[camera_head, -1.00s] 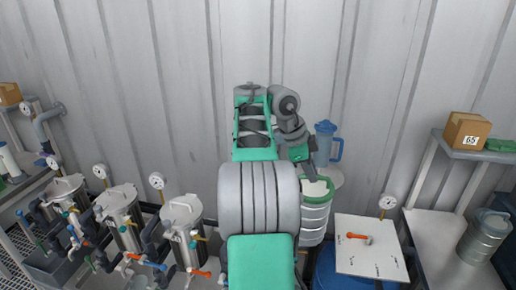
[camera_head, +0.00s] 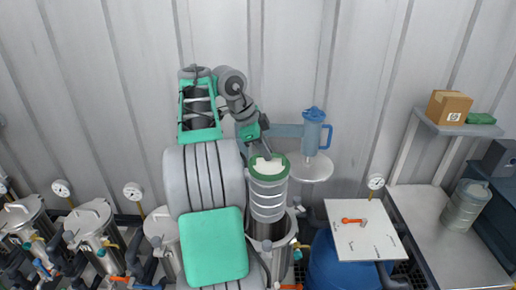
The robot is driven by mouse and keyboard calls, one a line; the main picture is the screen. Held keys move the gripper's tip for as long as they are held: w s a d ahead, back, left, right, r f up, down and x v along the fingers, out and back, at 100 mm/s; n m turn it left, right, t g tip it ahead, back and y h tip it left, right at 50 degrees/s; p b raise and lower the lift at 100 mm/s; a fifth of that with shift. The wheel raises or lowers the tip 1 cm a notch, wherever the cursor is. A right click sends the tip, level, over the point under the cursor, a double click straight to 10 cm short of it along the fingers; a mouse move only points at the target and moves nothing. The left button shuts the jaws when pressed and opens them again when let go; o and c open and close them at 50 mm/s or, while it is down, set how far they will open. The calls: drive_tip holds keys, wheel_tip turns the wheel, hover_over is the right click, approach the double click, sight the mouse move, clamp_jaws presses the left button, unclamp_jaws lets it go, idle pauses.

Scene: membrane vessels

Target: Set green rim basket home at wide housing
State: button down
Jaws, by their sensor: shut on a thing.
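The green rim basket (camera_head: 267,200) is a pale ribbed cylinder with a green ring at its top, held roughly upright. My gripper (camera_head: 266,160) is shut on it at the white top piece inside the green ring. Directly below stands a steel vessel (camera_head: 269,246), which looks like the wide housing. The basket's lower end overlaps the vessel's mouth in the picture; I cannot tell whether it hangs above or has entered. My arm hides part of the area left of the vessel.
A round metal plate (camera_head: 311,169) and a blue jug (camera_head: 314,131) are right of the basket. A white board (camera_head: 365,240) with an orange-handled tool lies over a blue barrel (camera_head: 328,265). Steel vessels (camera_head: 95,226) with gauges stand at left. A bench (camera_head: 430,225) holds a metal canister (camera_head: 465,206).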

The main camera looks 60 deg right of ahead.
sight(255, 213)
drive_tip(key=shift+f+b, duration=1)
drive_tip(key=shift+f, duration=0.5)
wheel_tip(255, 213, down, 17)
drive_tip(key=b, duration=1.7)
drive_tip(key=shift+r, duration=0.15)
wheel_tip(255, 213, down, 12)
drive_tip(key=b, duration=1.1)
drive_tip(key=shift+f, duration=0.45)
drive_tip(key=c, duration=1.4)
unclamp_jaws()
drive_tip(key=shift+o, duration=0.2)
drive_tip(key=p+v, duration=0.4)
drive_tip(key=v, duration=0.3)
drive_tip(key=shift+r, duration=0.2)
drive_tip(key=shift+w+a+r, duration=0.1)
drive_tip(key=shift+a+r, duration=0.05)
drive_tip(key=shift+a, duration=0.05)
